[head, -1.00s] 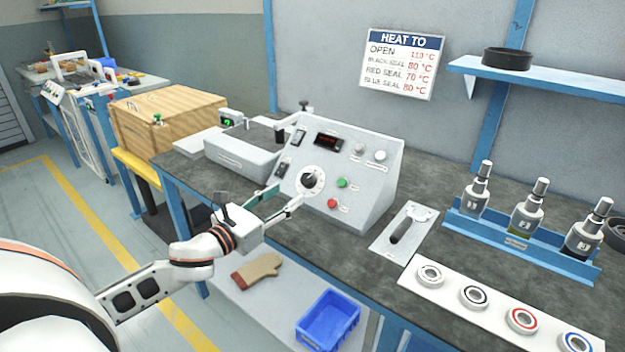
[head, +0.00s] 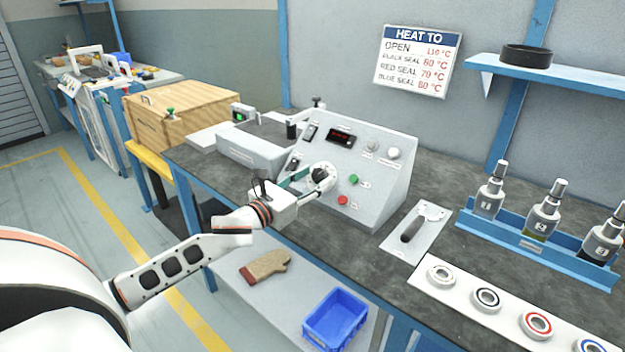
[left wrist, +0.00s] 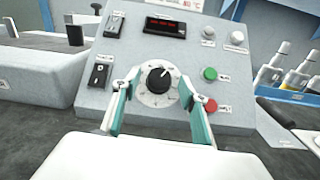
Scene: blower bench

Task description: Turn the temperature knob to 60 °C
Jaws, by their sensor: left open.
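The temperature knob (left wrist: 158,80) is a black dial with a light pointer mark on a round white scale, on the sloped front of the grey control box (head: 377,190). In the left wrist view its mark points up and slightly right; the scale figures are too small to read. My left gripper (left wrist: 158,95) is open, with a finger on either side of the dial; I cannot tell whether they touch it. In the head view the knob (head: 320,174) is beside the fingertips. A display (left wrist: 165,27) with red digits sits above it, unreadable. My right gripper is not in view.
Green (left wrist: 210,74) and red (left wrist: 210,105) buttons lie just right of the knob, and black switches (left wrist: 100,72) to its left. A flat plate with a dark handle (head: 411,230) lies right of the box. A "HEAT TO" sign (head: 415,62) hangs behind.

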